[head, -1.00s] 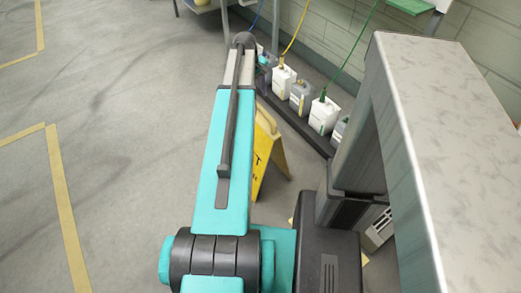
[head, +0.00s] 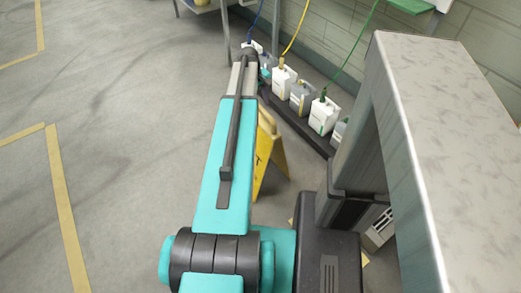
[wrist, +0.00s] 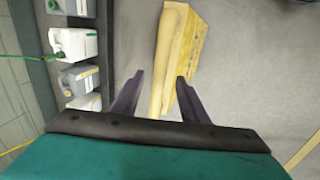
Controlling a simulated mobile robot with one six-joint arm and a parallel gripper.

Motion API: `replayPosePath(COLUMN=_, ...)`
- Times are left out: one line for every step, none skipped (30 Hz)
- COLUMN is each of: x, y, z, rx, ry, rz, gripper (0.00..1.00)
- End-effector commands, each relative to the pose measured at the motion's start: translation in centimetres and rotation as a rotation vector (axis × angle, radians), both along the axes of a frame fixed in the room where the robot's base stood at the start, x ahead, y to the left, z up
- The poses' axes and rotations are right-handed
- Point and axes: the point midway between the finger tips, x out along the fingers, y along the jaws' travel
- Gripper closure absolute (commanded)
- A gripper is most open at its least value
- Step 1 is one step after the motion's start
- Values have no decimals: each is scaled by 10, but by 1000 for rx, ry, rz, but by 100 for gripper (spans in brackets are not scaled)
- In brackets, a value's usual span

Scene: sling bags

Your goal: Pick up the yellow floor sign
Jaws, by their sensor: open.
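The yellow floor sign (head: 270,155) stands on the floor in the head view, partly hidden behind my arm. I cannot tell how far above the sign the fingers are. In the head view my gripper is hidden behind the arm.
Several jugs, among them a white one with a green cap (head: 323,115), stand in a dark tray (head: 308,134) along the wall. A green hose (head: 357,48) and a yellow hose rise from jugs. A large grey-white block (head: 450,150) fills the right. Floor on the left is clear.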

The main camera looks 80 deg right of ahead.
Motion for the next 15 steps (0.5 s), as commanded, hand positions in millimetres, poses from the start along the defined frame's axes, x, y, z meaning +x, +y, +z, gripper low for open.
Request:
replayPosePath(x=-1, y=-1, z=-5, rx=1, ry=0, rz=0, gripper=60)
replayPosePath(x=-1, y=-2, z=-8, rx=1, ry=0, rz=0, gripper=60)
replayPosePath(x=-2, y=-2, z=-12, rx=1, ry=0, rz=0, gripper=60)
replayPosePath(x=-2, y=-3, z=-16, rx=1, ry=0, rz=0, gripper=60)
replayPosePath(x=-3, y=-4, z=-19, rx=2, ry=1, rz=0, gripper=60)
replayPosePath(x=-4, y=-4, z=-25, rx=2, ry=1, rz=0, gripper=60)
replayPosePath(x=-4, y=-5, z=-28, rx=2, ry=1, rz=0, gripper=60)
replayPosePath(x=-5, y=-6, z=-32, rx=1, ry=0, rz=0, gripper=60)
replayPosePath(x=-5, y=-6, z=-35, rx=1, ry=0, rz=0, gripper=60)
replayPosePath(x=-6, y=-6, z=-38, rx=1, ry=0, rz=0, gripper=60)
replayPosePath(x=-6, y=-7, z=-40, rx=1, ry=0, rz=0, gripper=60)
replayPosePath(x=-6, y=-7, z=-42, rx=1, ry=0, rz=0, gripper=60)
replayPosePath(x=-6, y=-7, z=-44, rx=1, ry=0, rz=0, gripper=60)
replayPosePath(x=-7, y=-7, z=-45, rx=1, ry=1, rz=0, gripper=60)
replayPosePath(x=-7, y=-7, z=-45, rx=0, ry=0, rz=0, gripper=60)
